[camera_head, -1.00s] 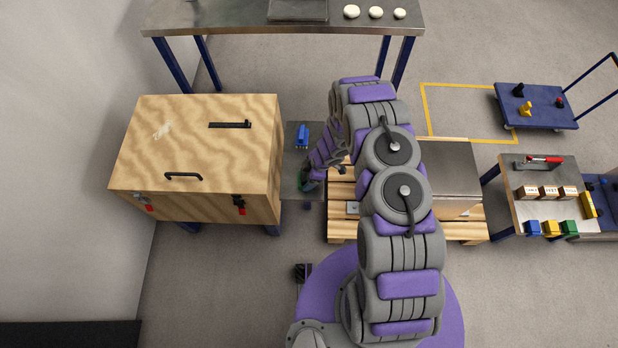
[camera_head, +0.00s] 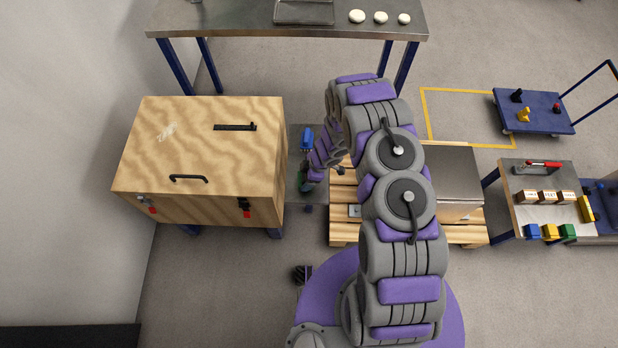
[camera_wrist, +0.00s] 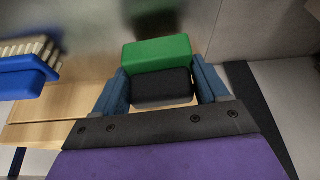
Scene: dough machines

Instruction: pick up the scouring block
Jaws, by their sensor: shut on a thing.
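The scouring block (camera_wrist: 157,52) is a small block with a green layer and a black layer. In the wrist view it sits between the two blue fingers of my gripper (camera_wrist: 160,70), which is shut on it. In the head view my gripper (camera_head: 305,184) is over the front part of a small grey table (camera_head: 294,170), right of the wooden crate. Only a bit of green shows there, and my arm hides most of the block. I cannot tell whether the block is clear of the surface.
A blue brush (camera_head: 306,138) lies behind my gripper; its bristles show at left in the wrist view (camera_wrist: 30,55). The large wooden crate (camera_head: 200,150) stands close on the left. A wooden pallet (camera_head: 340,225) is right of the small table. A steel table (camera_head: 240,20) stands behind.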

